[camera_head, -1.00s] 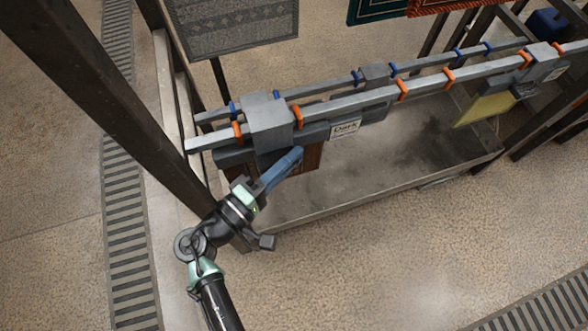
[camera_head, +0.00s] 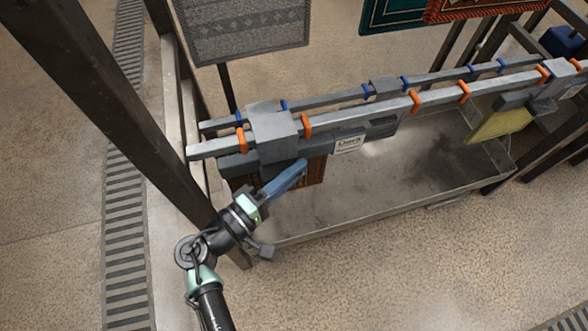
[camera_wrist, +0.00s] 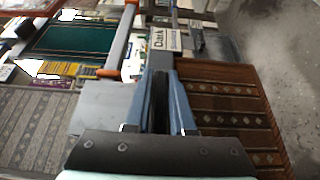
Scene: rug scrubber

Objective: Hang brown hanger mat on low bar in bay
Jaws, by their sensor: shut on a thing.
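The brown hanger mat (camera_head: 316,172) hangs under a dark grey hanger bar (camera_head: 235,163), partly hidden by my gripper. In the wrist view the patterned brown mat (camera_wrist: 222,112) lies to the right of the fingers. A grey block (camera_head: 273,128) above the mat overlaps the front rail (camera_head: 350,107), between two orange clips; I cannot tell whether it rests there. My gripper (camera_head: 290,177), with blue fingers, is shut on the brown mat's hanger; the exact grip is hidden. A rear rail (camera_head: 330,98) with blue clips runs behind. I cannot tell which rail is the low bar.
A dark post (camera_head: 110,105) stands close left of my arm. A metal tray (camera_head: 410,185) lies below the rails. A yellow mat (camera_head: 495,124) hangs farther right; a grey mat (camera_head: 245,30) hangs behind.

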